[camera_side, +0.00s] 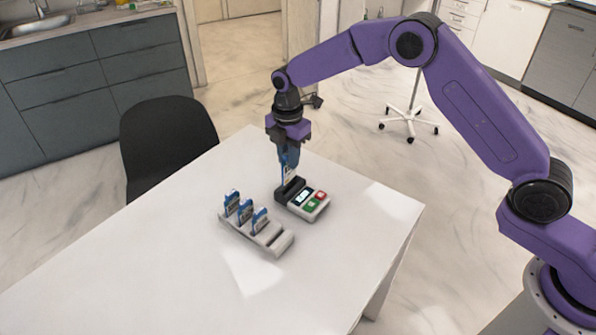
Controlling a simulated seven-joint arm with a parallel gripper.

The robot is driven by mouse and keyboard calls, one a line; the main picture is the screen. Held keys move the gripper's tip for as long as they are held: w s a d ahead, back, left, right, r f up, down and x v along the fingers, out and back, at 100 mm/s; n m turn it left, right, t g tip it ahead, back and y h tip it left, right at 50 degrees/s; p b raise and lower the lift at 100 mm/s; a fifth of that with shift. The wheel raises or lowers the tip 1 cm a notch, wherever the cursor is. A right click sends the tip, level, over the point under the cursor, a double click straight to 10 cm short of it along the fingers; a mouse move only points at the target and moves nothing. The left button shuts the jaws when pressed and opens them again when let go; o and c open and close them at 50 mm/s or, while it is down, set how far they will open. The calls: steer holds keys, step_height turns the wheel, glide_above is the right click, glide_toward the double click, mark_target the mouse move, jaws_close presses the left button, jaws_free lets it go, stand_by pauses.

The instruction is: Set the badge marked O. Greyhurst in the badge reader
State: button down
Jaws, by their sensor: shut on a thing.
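My gripper (289,157) points down and is shut on a blue-and-white badge (289,174), which hangs upright below the fingers. The badge reader (317,208) is on the table, with a black slotted block at its left, a small lit display, and a green and a red button. The held badge's lower edge meets the black block in the picture; I cannot tell whether it is inside the slot or just above or behind it. The name on the badge is too small to read.
A pale badge rack (237,236) stands left of the reader on the white table (150,255). It holds three upright badges, and its right end is empty. A black chair (165,140) is at the table's far left side. The front of the table is clear.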

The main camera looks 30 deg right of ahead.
mark_target(290, 172)
steer(key=w+d+f, duration=0.2)
steer(key=w+f, duration=0.1)
steer(key=f, duration=0.2)
steer(key=shift+w+d, duration=0.15)
steer(key=shift+w, duration=0.25)
stand_by(0.3)
steer(key=shift+f, duration=2.2)
stand_by(2.2)
steer(key=c, duration=0.7)
jaws_free()
steer(key=shift+r, duration=3.55)
